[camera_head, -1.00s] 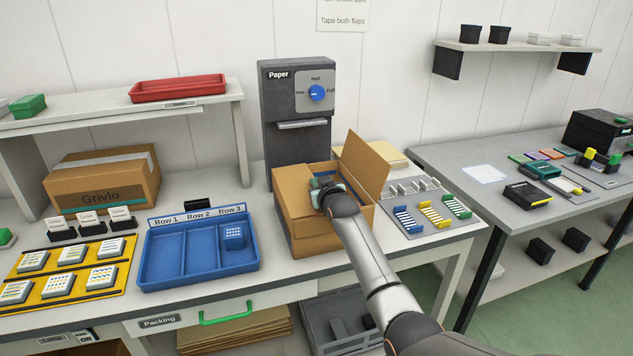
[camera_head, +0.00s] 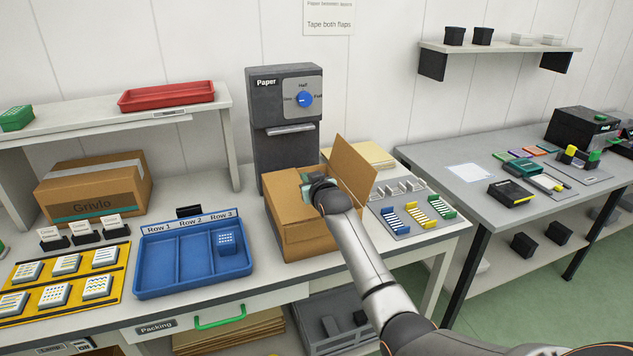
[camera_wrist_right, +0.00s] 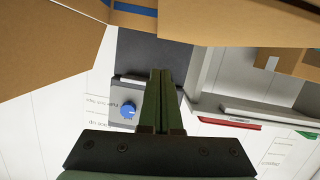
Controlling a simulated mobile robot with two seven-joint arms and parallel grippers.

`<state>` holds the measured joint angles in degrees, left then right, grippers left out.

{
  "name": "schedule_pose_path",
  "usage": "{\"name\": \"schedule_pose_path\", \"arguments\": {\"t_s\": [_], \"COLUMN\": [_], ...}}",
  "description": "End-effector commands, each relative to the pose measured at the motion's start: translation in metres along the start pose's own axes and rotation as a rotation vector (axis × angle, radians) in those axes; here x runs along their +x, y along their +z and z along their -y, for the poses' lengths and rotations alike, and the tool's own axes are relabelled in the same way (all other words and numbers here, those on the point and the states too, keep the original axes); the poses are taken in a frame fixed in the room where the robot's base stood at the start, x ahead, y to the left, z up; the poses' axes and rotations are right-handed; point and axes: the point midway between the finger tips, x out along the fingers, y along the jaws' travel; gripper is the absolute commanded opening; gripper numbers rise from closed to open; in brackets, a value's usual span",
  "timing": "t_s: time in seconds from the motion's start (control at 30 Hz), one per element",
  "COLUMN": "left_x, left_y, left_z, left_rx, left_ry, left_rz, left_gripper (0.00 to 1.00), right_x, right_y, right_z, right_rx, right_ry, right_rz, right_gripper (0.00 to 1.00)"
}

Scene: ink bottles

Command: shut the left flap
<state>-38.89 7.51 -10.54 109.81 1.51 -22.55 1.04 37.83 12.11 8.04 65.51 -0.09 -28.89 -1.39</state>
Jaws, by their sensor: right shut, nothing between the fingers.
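The open cardboard box (camera_head: 330,232) stands on the bench below the paper dispenser. The right flap (camera_head: 356,168) stands up, leaning outward. My right gripper (camera_head: 308,182) is over the box opening, its fingers partly hidden by the wrist. In the right wrist view its green fingers (camera_wrist_right: 160,80) are shut with nothing between them. Cardboard fills the top of that upside-down view, including a large panel (camera_wrist_right: 50,45) at upper left; I cannot tell which flap it is. My left gripper is not in view.
The grey paper dispenser (camera_head: 287,145) stands right behind the box. A blue three-row tray (camera_head: 165,283) is to the left, and a rack of colored pieces (camera_head: 405,234) is close on the right. A taped Grivlo carton (camera_head: 95,188) sits further left.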

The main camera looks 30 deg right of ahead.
Motion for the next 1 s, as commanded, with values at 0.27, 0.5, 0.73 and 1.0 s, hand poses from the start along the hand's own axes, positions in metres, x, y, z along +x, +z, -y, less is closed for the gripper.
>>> {"name": "schedule_pose_path", "arguments": {"t_s": [0.27, 0.5, 0.73, 1.0], "left_x": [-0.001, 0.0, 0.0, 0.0], "left_y": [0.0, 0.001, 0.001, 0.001], "left_z": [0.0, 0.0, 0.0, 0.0], "left_rx": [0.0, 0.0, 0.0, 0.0], "left_ry": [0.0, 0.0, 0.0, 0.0], "left_rz": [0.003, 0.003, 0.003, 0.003], "left_gripper": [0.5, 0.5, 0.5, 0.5], "right_x": [-0.036, -0.065, -0.08, -0.084], "right_y": [0.0, 0.0, 0.0, 0.003], "right_z": [-0.001, -0.001, -0.002, 0.0], "right_rx": [0.0, 0.0, 0.001, -0.002], "right_ry": [0.0, 0.0, 0.0, -0.002], "right_rz": [-0.002, -0.003, -0.002, 0.005], "right_gripper": [0.0, 0.0, 0.0, 0.0]}}
